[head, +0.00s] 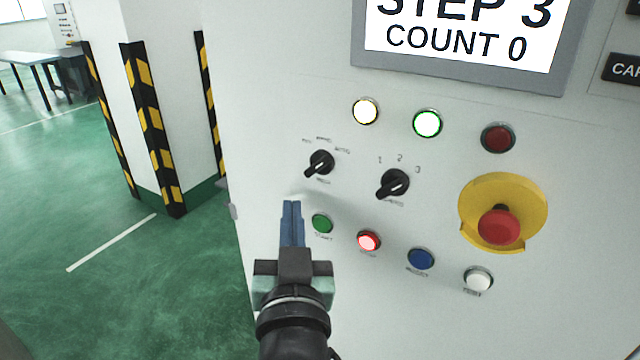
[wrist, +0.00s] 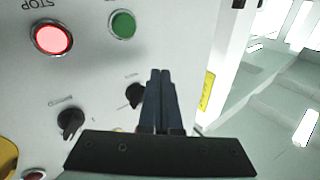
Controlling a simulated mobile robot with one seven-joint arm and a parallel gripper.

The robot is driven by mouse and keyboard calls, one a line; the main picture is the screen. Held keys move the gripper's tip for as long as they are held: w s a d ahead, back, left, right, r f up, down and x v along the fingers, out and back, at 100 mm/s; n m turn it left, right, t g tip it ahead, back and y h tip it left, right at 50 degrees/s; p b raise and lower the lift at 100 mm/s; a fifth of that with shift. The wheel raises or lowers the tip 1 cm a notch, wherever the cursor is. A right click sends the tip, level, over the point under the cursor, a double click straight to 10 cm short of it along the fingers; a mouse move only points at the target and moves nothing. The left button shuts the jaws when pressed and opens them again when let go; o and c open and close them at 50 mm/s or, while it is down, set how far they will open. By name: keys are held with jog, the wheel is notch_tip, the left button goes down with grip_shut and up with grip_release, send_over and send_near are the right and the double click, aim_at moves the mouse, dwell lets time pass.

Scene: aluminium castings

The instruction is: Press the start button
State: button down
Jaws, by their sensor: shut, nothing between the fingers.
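The green start button (head: 322,223) is at the left end of the lower button row on the pale control panel (head: 400,315). It also shows in the wrist view (wrist: 123,24), unlit, beside the lit red stop button (wrist: 51,38). My gripper (head: 291,204) is shut and empty, its blue fingers together. In the head view its fingertips are just left of the green button. In the wrist view the fingertips (wrist: 160,72) show below and right of the green button, apart from it in the picture. I cannot tell how far they are from the panel face.
The row continues with the lit red stop button (head: 368,241), a blue button (head: 420,258) and a white button (head: 478,279). Two black selector knobs (head: 392,184) and a red emergency stop (head: 498,226) are above. The screen (head: 460,40) reads STEP 3, COUNT 0.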

aim_at(322, 224)
jog(key=s+a+f+g+p, duration=0.2)
jog(key=s+f+g+p, duration=0.2)
jog(key=p, duration=1.9)
jog(key=s+g, duration=0.3)
jog(key=shift+a+f+m, duration=0.2)
jog(key=shift+m, duration=0.2)
jog(key=shift+w, duration=0.15)
jog(key=w+d+b, duration=0.3)
jog(key=w+d, duration=0.1)
jog(key=w, duration=0.3)
jog(key=shift+w+d, duration=0.25)
dwell(0.5)
jog(key=shift+w+d, duration=0.2)
jog(key=shift+w, duration=0.15)
